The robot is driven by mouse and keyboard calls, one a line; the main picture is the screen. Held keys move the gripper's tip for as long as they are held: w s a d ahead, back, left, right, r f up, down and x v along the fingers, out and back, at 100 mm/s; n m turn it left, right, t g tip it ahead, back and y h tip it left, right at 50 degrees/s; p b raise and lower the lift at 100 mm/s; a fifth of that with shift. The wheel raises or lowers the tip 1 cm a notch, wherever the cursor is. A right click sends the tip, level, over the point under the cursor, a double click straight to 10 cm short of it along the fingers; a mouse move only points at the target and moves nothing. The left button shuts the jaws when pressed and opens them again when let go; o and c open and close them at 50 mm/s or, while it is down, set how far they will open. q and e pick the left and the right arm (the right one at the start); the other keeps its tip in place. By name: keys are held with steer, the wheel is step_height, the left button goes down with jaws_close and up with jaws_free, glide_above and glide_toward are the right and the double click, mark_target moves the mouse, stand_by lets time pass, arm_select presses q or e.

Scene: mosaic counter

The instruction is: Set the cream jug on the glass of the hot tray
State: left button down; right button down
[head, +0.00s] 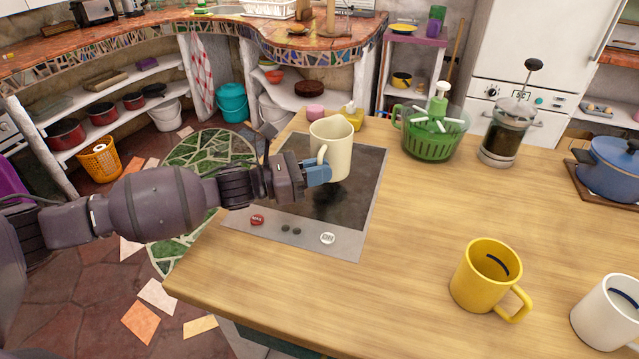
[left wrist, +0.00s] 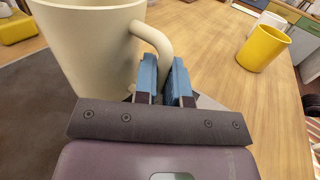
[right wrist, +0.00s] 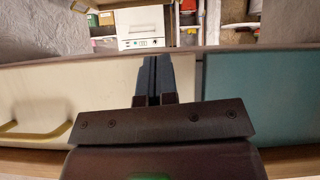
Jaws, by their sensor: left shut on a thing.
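The cream jug (head: 335,148) is upright over the dark glass (head: 365,180) of the hot tray (head: 300,238). A dark shadow lies on the glass just below the jug, and it seems a little above the surface. My left gripper (head: 317,172) is shut on the jug's handle. In the left wrist view the blue fingers (left wrist: 166,72) are either side of the handle, and the cream jug (left wrist: 85,45) fills the upper left. My right gripper (right wrist: 153,78) is shut and empty in the right wrist view, facing cupboard fronts; it is not in the head view.
A yellow mug (head: 480,280) and a white mug (head: 605,318) stand at the counter's front right. A green spinner bowl (head: 432,140), a coffee press (head: 510,130) and a blue pot (head: 612,165) stand farther back. The wood right of the tray is clear.

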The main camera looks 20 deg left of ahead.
arm_select(q)
steer(key=shift+f, duration=1.6)
steer(key=shift+f+b, duration=0.15)
steer(key=shift+b, duration=0.15)
steer(key=c, duration=1.2)
jaws_free()
steer(key=shift+a, duration=0.15)
steer(key=v, duration=1.1)
steer(key=shift+s+a+p, duration=0.3)
